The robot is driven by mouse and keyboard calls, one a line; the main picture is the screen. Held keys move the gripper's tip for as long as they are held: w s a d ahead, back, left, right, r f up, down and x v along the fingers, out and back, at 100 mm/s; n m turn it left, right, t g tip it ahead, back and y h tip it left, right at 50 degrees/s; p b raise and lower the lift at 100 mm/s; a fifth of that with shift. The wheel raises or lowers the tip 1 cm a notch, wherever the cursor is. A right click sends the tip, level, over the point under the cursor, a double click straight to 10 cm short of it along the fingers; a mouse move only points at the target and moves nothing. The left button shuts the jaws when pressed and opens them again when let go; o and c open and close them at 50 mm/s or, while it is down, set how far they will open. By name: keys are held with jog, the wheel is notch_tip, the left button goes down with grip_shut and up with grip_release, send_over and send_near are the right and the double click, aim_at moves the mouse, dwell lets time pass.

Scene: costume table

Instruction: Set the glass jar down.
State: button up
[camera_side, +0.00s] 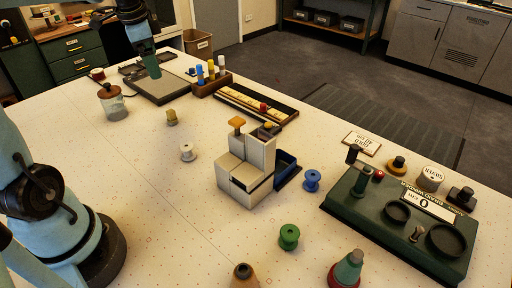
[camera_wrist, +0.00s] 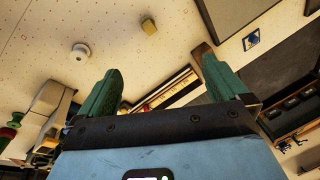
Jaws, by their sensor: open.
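A glass jar (camera_side: 114,105) with a brown lid stands upright on the table in the side view, toward the back left. It is apart from my gripper (camera_side: 152,68), which is to its upper right, over or near a grey flat board. In the wrist view my gripper (camera_wrist: 162,75) shows two green fingers spread wide with nothing between them. I cannot make out the jar in the wrist view.
The grey board (camera_side: 166,88) lies beside a rack of marker-like tubes (camera_side: 212,84). Thread spools, including a white one (camera_side: 187,152), a grey stepped block (camera_side: 246,170) and a green scale-like box (camera_side: 390,225) stand forward and right. Table between jar and white spool is mostly clear.

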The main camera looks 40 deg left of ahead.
jog(key=s+d+f+n+t, duration=0.2)
jog(key=s+d+f, duration=0.1)
jog(key=d, duration=0.8)
jog(key=s+d+f+n+t+h, duration=0.1)
jog(key=s+d+f+n+t, duration=0.1)
jog(key=d, duration=1)
jog(key=shift+s+f+n+t+h, duration=0.3)
jog(key=shift+s+f+n, duration=0.1)
jog(key=shift+s+n, duration=0.25)
jog(key=shift+w+a, duration=0.1)
